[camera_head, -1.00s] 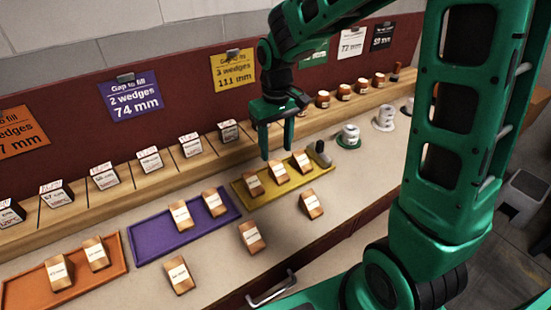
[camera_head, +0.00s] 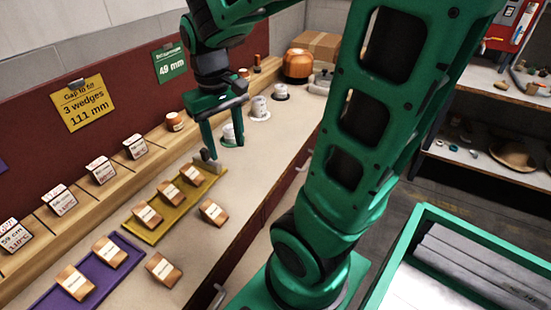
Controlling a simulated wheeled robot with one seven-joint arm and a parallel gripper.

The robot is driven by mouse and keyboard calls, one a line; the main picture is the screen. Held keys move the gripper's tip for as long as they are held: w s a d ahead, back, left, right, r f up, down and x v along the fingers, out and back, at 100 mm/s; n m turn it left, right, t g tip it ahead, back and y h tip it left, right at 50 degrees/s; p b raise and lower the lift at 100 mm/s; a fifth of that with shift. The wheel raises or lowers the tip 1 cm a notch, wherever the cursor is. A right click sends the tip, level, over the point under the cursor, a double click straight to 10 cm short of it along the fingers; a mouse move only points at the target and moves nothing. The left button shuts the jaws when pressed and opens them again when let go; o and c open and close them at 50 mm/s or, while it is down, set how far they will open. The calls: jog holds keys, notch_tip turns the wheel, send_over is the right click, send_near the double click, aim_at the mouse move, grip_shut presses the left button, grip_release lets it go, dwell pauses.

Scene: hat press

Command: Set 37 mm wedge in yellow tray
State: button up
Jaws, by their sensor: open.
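The yellow tray (camera_head: 150,236) lies on the bench with three copper-and-wood wedges in it: a near one (camera_head: 147,216), a middle one (camera_head: 169,193) and a far one (camera_head: 192,175). A loose wedge (camera_head: 212,212) lies on the bench to the right of the tray. The labels on the wedges are too small to read. My gripper (camera_head: 226,150) is open with its fingers pointing down, near the yellow tray's far end. Nothing shows between its fingers.
A dark grey block (camera_head: 207,163) stands at the yellow tray's far end, close to my left finger. The purple tray (camera_head: 44,303) holds two wedges. White stacked pieces (camera_head: 258,108) stand behind my gripper. A wooden ledge with labelled blocks runs along the wall.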

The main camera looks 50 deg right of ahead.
jog(key=s+d+m, duration=0.2)
jog(key=s, duration=0.4)
jog(key=s+d+f+m, duration=0.1)
jog(key=s+d+m, duration=0.1)
jog(key=s, duration=0.5)
jog(key=shift+s+d+f+y, duration=0.25)
jog(key=shift+d+y, duration=0.15)
